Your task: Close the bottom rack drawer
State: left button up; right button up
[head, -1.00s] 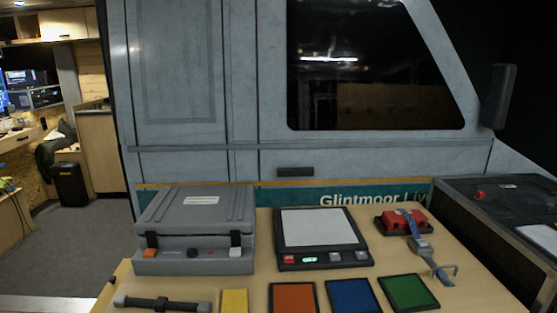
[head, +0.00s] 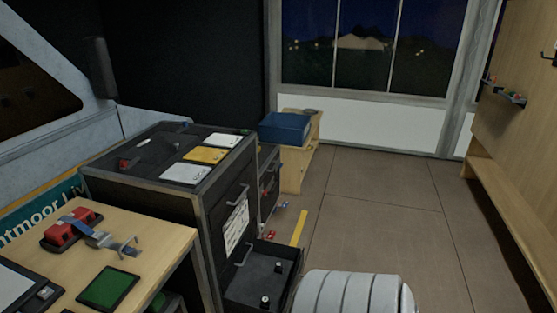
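The black rack (head: 208,212) stands beside the wooden table in the head view. Its upper front is shut flush, with a metal handle and a white paper sheet (head: 236,226) on it. The bottom rack drawer (head: 255,280) is pulled out low at the rack's front, towards the open floor. Its inside shows, with small dark and pale items (head: 279,267) in it. The drawer's near end is cut off by the picture's lower edge. Neither of my grippers is in view.
A pale ribbed rounded shape (head: 350,293) fills the lower middle, right of the drawer; I cannot tell what it is. A yellow strip (head: 299,228) lies on the floor beyond. A blue box (head: 285,129) sits on a wooden cabinet. Floor at right is clear.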

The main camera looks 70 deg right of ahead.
aim_at(254, 281)
jog(key=z, duration=2.35)
